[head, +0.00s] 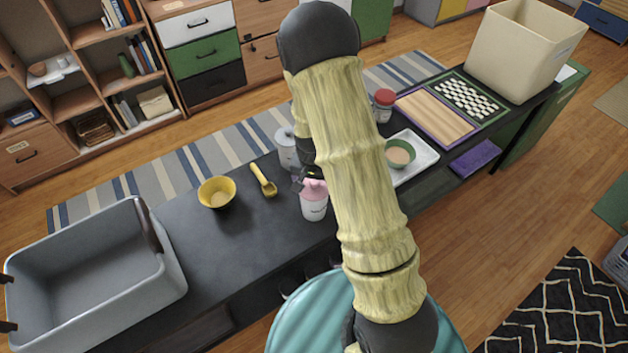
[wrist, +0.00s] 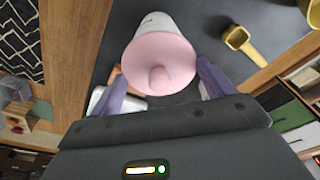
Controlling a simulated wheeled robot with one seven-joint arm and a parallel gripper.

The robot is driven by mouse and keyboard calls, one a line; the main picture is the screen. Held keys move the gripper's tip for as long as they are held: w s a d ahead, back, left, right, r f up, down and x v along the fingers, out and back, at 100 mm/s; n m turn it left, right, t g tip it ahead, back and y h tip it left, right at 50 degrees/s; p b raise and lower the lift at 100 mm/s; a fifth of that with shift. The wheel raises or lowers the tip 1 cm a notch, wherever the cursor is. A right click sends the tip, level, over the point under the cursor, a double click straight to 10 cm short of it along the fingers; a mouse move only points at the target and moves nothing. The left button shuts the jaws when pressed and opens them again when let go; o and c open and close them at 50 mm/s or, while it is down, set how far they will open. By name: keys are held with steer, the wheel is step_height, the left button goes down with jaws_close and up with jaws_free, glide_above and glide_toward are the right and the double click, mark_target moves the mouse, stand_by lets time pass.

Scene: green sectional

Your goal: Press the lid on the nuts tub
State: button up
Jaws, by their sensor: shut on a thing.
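A white tub (head: 314,209) with a small unreadable label stands upright on the dark counter, partly beside my arm; I take it for the nuts tub. A pink lid (head: 313,188) with a round knob is at its top. In the wrist view the lid (wrist: 158,58) faces me and the white tub (wrist: 153,24) shows behind it. My gripper (wrist: 161,78) is shut on the lid, one finger at each side of its rim. In the head view my gripper (head: 306,183) is at the lid, partly hidden by my arm. I cannot tell whether the lid sits fully down.
A yellow bowl (head: 216,193) and yellow scoop (head: 264,181) lie left of the tub. A grey-white canister (head: 286,147) stands just behind. A white tray (head: 424,155) with a green bowl (head: 400,153) and a red-lidded jar (head: 383,106) are right. A grey bin (head: 95,275) is far left.

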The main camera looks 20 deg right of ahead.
stand_by(0.3)
steer(key=o, duration=0.9)
steer(key=shift+r, duration=0.1)
steer(key=shift+r+p, duration=2.9)
steer(key=shift+r, duration=0.5)
